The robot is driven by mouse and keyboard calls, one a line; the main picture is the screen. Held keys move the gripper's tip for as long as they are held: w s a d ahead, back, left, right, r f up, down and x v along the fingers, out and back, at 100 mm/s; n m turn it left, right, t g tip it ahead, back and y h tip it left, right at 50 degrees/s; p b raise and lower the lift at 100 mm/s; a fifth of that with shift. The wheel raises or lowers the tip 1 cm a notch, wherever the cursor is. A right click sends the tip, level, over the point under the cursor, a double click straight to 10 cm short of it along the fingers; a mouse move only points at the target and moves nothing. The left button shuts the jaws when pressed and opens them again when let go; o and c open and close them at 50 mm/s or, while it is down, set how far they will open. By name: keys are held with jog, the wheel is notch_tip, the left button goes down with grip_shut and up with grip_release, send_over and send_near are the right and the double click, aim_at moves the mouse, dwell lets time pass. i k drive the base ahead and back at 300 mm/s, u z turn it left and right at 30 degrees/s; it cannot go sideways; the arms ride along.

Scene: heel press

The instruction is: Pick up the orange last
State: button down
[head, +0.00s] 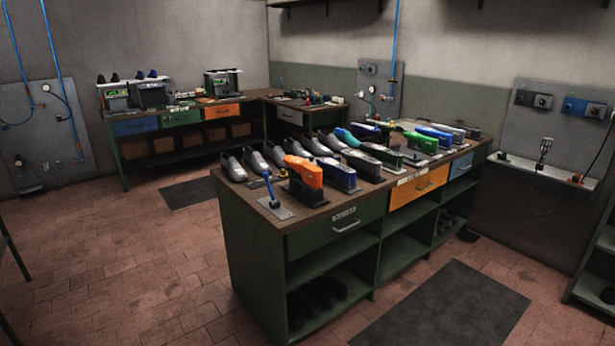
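The orange last (303,171) lies on a dark stand near the left front end of the green workbench (336,219). A blue and grey last (337,173) stands close to its right. A small blue-handled tool on a metal plate (273,204) stands to its left. Grey shoes (257,165) stand in a row behind it. My gripper is not in the head view, so I cannot see whether it is open or shut.
More lasts, including a green one (421,142), fill the bench's right half. Dark mats (448,305) lie on the tiled floor in front and behind. The floor left of the bench is clear. Another workbench (190,152) lines the back wall.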

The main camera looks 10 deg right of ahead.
aim_at(313, 176)
jog(key=i, duration=1)
